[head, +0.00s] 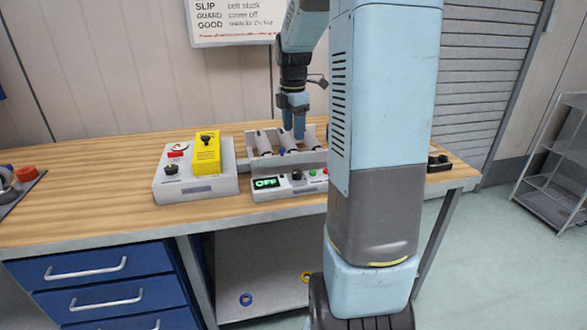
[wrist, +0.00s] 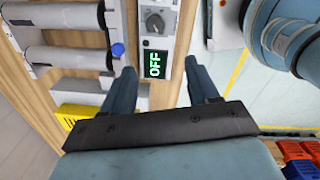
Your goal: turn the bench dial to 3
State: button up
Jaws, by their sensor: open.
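The bench dial (head: 296,175) is a small dark knob on the grey control panel (head: 290,190) at the front of the bench, beside a green display (head: 266,183) reading OFF. In the wrist view the round grey dial (wrist: 155,22) sits beyond the fingertips, with the OFF display (wrist: 153,64) between the fingers. My gripper (head: 298,132) points down above the roller unit, behind the panel in the head view. In the wrist view my gripper (wrist: 160,68) has its fingers spread apart with nothing held. The dial's number marks are too small to read.
A grey box with a yellow block (head: 206,153) and a red switch stands left of the panel. White rollers (head: 264,143) lie behind the panel. My arm hides the panel's right end. Bare wooden bench top (head: 90,205) lies at the left.

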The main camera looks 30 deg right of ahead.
aim_at(297, 172)
jog(key=shift+n, duration=0.8)
jog(key=f, duration=0.5)
jog(key=w+d+f, duration=0.1)
jog(key=f, duration=0.4)
jog(key=d+f, duration=0.1)
jog(key=f, duration=0.4)
jog(key=shift+w+d+f, duration=0.1)
jog(key=shift+w+f, duration=0.1)
jog(key=shift+f, duration=0.2)
jog(key=shift+c, duration=0.4)
jog(key=c, duration=1)
jog(key=shift+o, duration=0.2)
